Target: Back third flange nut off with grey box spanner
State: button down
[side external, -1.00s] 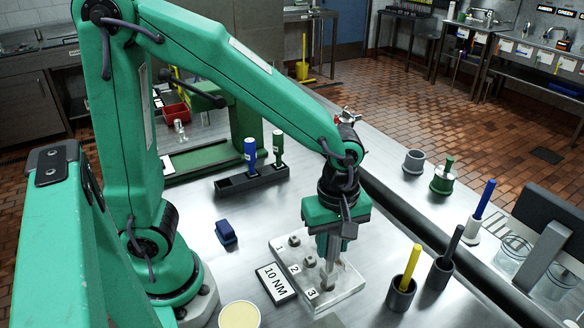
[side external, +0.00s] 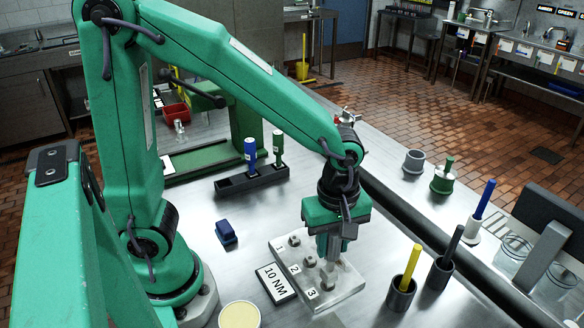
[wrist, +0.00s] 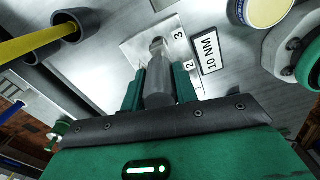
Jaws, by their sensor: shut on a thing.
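A pale block (side external: 345,290) lies on the bench with positions labelled 1, 2 and 3. Nuts stand at position 1 (side external: 294,241) and position 2 (side external: 311,261). My gripper (side external: 330,250) points down over position 3. In the wrist view my gripper (wrist: 158,85) is shut on the grey box spanner (wrist: 158,92), a grey cylinder between the two green fingers. The spanner's lower end is at position 3 of the block.
A "10 NM" plate (side external: 275,283) lies left of the block. To the right, cups hold a yellow rod (side external: 411,266) and a dark grey rod (side external: 452,247). A rack (side external: 252,182) holds blue and green tools behind. A blue block (side external: 226,232) stands left, with bare bench around it.

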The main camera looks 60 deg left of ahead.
jog(key=shift+f, duration=1)
dwell(0.7)
dwell(0.3)
jog(key=shift+n, duration=2)
